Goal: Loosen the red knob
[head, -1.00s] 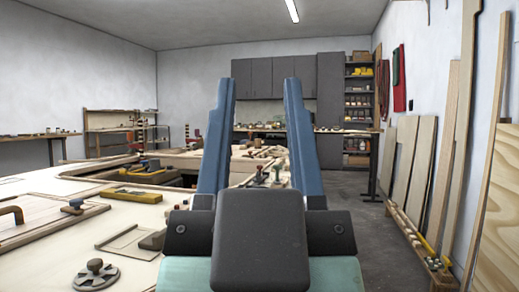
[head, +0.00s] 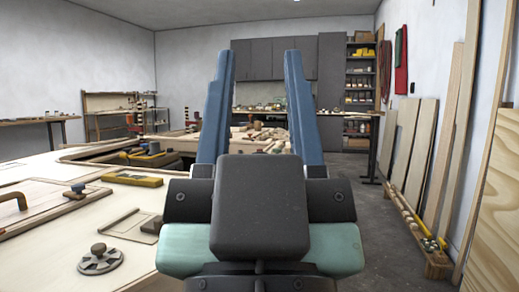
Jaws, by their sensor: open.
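My gripper (head: 259,58) points away from me in the middle of the head view. Its two blue fingers stand wide apart, open, with nothing between them. I cannot make out a red knob for certain. A brown knob (head: 98,248) sits on a grey slotted disc (head: 101,263) on the pale plywood bench top (head: 35,262) at the lower left. My arm hides part of the view below the fingers.
A yellow tool (head: 133,179) and a small framed plate (head: 124,223) lie on the bench, beside an opening in its top. Grey cabinets (head: 272,60) stand at the back. Boards (head: 420,140) lean on the right wall above a low wooden rack (head: 418,232). The floor (head: 355,215) between is clear.

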